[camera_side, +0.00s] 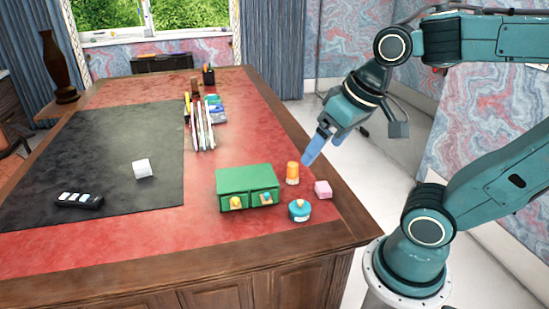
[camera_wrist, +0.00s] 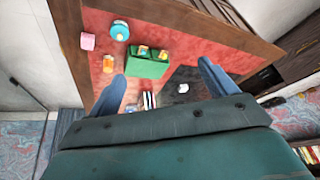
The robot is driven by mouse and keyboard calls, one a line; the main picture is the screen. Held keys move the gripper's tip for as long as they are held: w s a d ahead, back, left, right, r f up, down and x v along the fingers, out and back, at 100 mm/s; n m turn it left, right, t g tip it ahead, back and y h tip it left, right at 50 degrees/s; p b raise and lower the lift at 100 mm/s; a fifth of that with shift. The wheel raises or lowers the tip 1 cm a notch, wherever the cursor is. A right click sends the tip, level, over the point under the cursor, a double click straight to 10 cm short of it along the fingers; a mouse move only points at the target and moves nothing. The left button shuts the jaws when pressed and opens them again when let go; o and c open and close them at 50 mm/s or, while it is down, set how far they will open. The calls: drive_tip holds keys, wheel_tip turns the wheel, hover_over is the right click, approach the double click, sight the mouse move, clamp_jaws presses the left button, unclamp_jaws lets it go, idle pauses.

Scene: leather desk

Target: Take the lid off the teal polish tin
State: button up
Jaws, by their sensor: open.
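The teal polish tin (camera_side: 299,212) stands on the red leather near the front right of the desk. In the wrist view the tin (camera_wrist: 120,31) is at the upper left, beyond my fingers. My gripper (camera_side: 308,163) is above the desk's right edge, up and behind the tin and apart from it. In the wrist view its two blue fingers (camera_wrist: 162,76) are spread wide with nothing held between them.
A green two-drawer box (camera_side: 246,181) stands just left of the tin. An orange bottle (camera_side: 292,173) and a pink block (camera_side: 323,189) stand close behind it. A white cube (camera_side: 142,168) and a dark tray (camera_side: 79,201) are on the black mat (camera_side: 100,150). Upright files (camera_side: 201,128) stand farther back.

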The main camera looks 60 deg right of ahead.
drive_tip(key=w+d+f+m+g, duration=0.3)
drive_tip(key=w+d+f+m, duration=0.3)
drive_tip(key=m, duration=0.3)
drive_tip(key=m+g, duration=0.2)
drive_tip(key=m, duration=0.7)
hover_over(301, 200)
wheel_tip(301, 200, down, 9)
drive_tip(key=shift+s+a+f, duration=0.15)
drive_tip(key=shift+f, duration=4.3)
drive_tip(key=shift+f, duration=2.55)
drive_tip(key=shift+c, duration=0.4)
drive_tip(key=c, duration=1)
